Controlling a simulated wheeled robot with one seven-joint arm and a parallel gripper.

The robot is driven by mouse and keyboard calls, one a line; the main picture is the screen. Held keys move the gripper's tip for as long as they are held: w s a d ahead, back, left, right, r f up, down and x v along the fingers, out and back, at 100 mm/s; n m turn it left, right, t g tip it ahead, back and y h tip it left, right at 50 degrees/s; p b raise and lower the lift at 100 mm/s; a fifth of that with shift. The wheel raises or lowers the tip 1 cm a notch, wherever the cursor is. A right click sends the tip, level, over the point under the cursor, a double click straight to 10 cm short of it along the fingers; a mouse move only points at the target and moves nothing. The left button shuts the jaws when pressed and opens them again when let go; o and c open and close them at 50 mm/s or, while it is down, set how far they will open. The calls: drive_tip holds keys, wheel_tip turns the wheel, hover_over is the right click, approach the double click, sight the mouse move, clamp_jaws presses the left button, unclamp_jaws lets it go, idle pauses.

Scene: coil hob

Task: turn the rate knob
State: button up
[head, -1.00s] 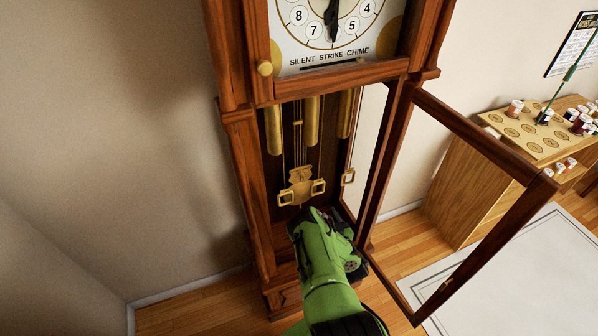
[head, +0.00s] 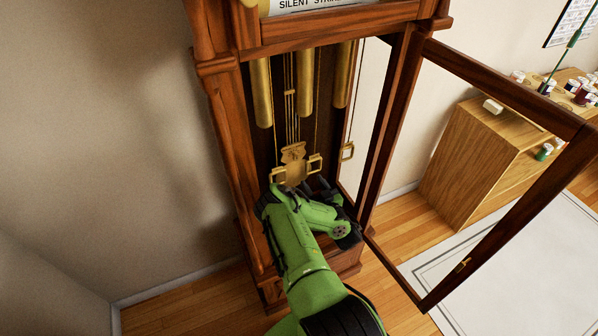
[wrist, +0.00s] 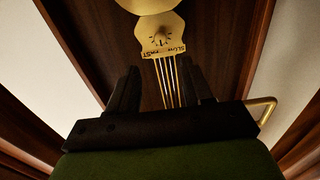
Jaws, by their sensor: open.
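The rate knob (wrist: 160,38) is a small knob on a gold plate lettered SLOW and FAST, in the upper middle of the wrist view. Several thin gold rods run below the plate. My gripper (wrist: 160,78) has its two dark fingers apart, with only the rods showing between them. The fingertips lie below the plate in the picture, apart from the knob. In the head view my green arm reaches into the lower case of the clock (head: 228,130), near the gold pendulum fitting (head: 292,166). My arm hides the fingertips and knob there.
The glazed clock door (head: 500,92) stands open to the right. Long brass weights (head: 305,85) hang in the case. A gold loop (wrist: 265,108) is close to the right of my gripper. A wooden cabinet (head: 455,165) with spools stands beyond the door.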

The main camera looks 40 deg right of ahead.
sight(297, 159)
drive_tip(key=b+x, duration=0.9)
drive_tip(key=x, duration=0.1)
drive_tip(key=shift+w+f, duration=0.1)
drive_tip(key=shift+f, duration=0.2)
drive_tip(key=shift+w+d+r+b, duration=0.15)
drive_tip(key=shift+w+r+b, duration=0.1)
drive_tip(key=shift+w+b, duration=0.25)
